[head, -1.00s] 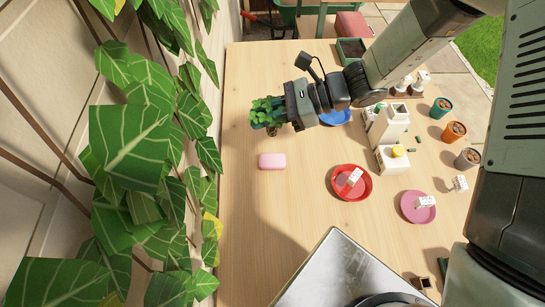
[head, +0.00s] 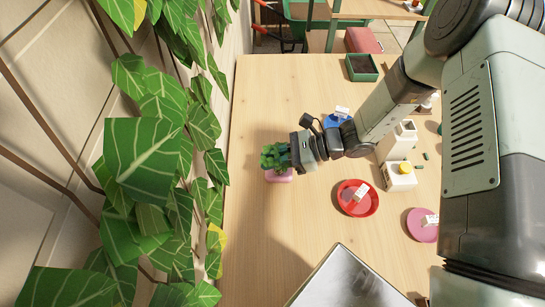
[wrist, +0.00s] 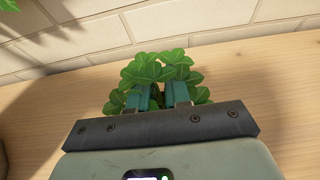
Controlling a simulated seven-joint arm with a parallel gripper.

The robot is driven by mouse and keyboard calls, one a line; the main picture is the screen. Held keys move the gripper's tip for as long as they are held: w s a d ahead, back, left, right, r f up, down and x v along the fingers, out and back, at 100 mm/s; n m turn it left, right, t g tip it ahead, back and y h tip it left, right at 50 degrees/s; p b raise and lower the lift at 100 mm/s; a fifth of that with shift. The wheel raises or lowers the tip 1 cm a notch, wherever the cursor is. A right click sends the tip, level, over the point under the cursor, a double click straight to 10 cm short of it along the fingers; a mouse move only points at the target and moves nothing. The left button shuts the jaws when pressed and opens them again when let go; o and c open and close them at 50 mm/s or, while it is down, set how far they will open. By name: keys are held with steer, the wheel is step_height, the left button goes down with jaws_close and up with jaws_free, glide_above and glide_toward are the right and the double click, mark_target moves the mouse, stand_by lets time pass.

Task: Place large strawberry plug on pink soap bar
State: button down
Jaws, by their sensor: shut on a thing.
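My gripper (head: 288,157) is shut on the large strawberry plug (head: 271,155), a leafy green plant. The plug's leaves also show around my gripper's teal fingers (wrist: 158,96) in the wrist view. In the head view the plug is over the pink soap bar (head: 280,177), which lies on the wooden table and is partly covered by the leaves. The plug's root end is hidden, so I cannot tell whether it touches the soap bar. The soap bar does not show in the wrist view.
A red saucer (head: 345,207) and a pink saucer (head: 413,229) hold white labels. A blue saucer (head: 329,122) stands behind my arm. A metal tray (head: 325,280) is at the front. Climbing leaves (head: 145,165) line the wall at left.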

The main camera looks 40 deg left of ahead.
steer(key=c, duration=1.1)
jaws_free()
steer(key=shift+f, duration=0.1)
steer(key=shift+r, duration=0.2)
steer(key=v, duration=1.2)
